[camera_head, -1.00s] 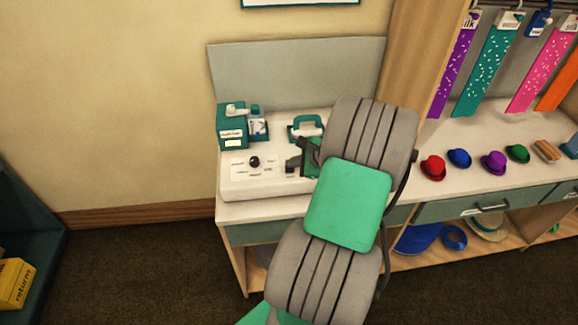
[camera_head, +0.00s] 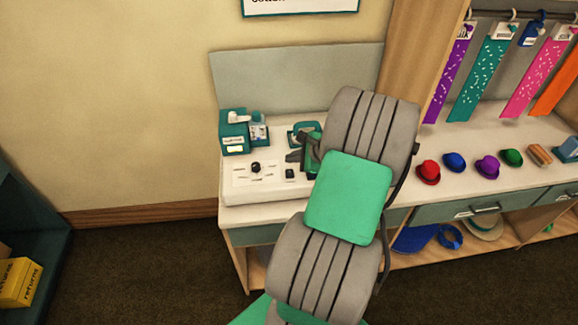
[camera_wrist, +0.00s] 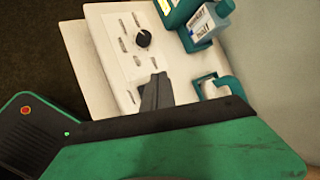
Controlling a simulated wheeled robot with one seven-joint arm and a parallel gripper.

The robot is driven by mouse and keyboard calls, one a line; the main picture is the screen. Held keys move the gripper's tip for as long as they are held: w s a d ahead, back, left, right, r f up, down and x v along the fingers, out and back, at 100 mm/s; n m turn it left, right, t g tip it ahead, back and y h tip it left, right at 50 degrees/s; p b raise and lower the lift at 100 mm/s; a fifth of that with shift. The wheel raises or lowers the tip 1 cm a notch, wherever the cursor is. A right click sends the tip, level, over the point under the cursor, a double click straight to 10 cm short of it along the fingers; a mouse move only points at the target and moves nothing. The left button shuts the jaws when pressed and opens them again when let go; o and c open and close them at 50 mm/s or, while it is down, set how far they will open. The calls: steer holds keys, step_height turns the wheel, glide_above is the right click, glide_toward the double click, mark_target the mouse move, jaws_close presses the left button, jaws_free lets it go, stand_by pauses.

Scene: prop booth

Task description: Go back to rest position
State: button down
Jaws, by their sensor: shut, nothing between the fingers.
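My gripper (camera_head: 292,157) is shut and empty. It is above the right part of a white panel box (camera_head: 240,187) on the counter. My arm hides part of the counter behind it. In the wrist view the dark fingertips (camera_wrist: 156,88) are together over the panel, to the lower right of its round black knob (camera_wrist: 143,38). The knob also shows in the head view (camera_head: 256,167).
Several small hats (camera_head: 429,172) line the counter at right. Scarves (camera_head: 481,75) hang above. A yellow box (camera_head: 18,282) is at far left.

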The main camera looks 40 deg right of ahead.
steer(key=shift+r+p, duration=0.3)
steer(key=shift+r, duration=0.45)
steer(key=shift+f, duration=0.1)
